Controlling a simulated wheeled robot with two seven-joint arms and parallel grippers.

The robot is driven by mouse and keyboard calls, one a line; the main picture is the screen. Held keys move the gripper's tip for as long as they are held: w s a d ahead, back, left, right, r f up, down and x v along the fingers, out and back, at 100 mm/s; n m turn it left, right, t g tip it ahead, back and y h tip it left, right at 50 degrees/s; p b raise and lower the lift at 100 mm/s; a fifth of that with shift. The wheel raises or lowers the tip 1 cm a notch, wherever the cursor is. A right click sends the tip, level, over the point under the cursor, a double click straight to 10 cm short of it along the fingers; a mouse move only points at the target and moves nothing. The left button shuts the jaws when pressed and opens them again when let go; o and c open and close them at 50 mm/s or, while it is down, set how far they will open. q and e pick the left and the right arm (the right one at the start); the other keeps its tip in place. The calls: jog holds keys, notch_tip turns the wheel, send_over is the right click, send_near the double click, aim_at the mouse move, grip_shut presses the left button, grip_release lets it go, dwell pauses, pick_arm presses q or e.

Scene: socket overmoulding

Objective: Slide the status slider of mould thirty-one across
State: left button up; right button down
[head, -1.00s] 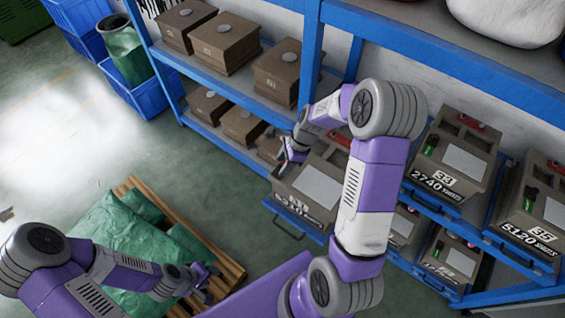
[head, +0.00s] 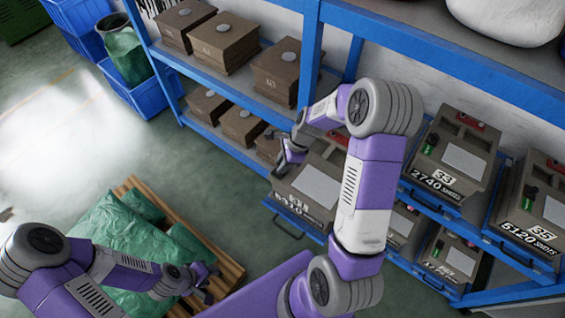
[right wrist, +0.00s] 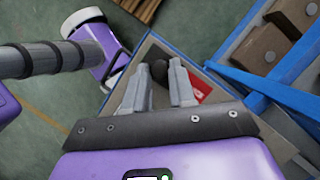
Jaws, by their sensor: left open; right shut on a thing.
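The brown mould (head: 305,190) under my right gripper stands on a pulled-out blue shelf tray in the middle of the head view. Its number is partly hidden, so I cannot read it for sure. My right gripper (head: 284,160) is low at its left end. In the right wrist view, the right gripper (right wrist: 160,74) is shut on a dark round knob (right wrist: 158,70), apparently the slider's. A red patch (right wrist: 203,90) shows on the mould beside one finger. My left gripper (head: 205,284) is open and empty near the green sacks, far from the mould.
Moulds with red and green marks, such as number 33 (head: 455,155) and number 35 (head: 535,205), stand to the right. Plain brown boxes (head: 225,40) fill the left shelves. A blue shelf post (head: 311,50) rises behind my right arm. Green sacks (head: 125,235) lie on a pallet.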

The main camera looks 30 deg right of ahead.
jog(key=d, duration=0.1)
jog(key=w+d, duration=0.1)
jog(key=d, duration=0.1)
jog(key=w+d, duration=0.1)
jog(key=d, duration=0.1)
jog(key=shift+w+d, duration=0.1)
jog(key=shift+d, duration=0.05)
pick_arm(q)
jog(key=shift+w+r, duration=0.15)
jog(key=shift+w, duration=0.35)
pick_arm(e)
jog(key=c, duration=0.9)
grip_release()
jog(key=shift+c, duration=0.2)
jog(key=v, duration=0.7)
jog(key=shift+r, duration=0.3)
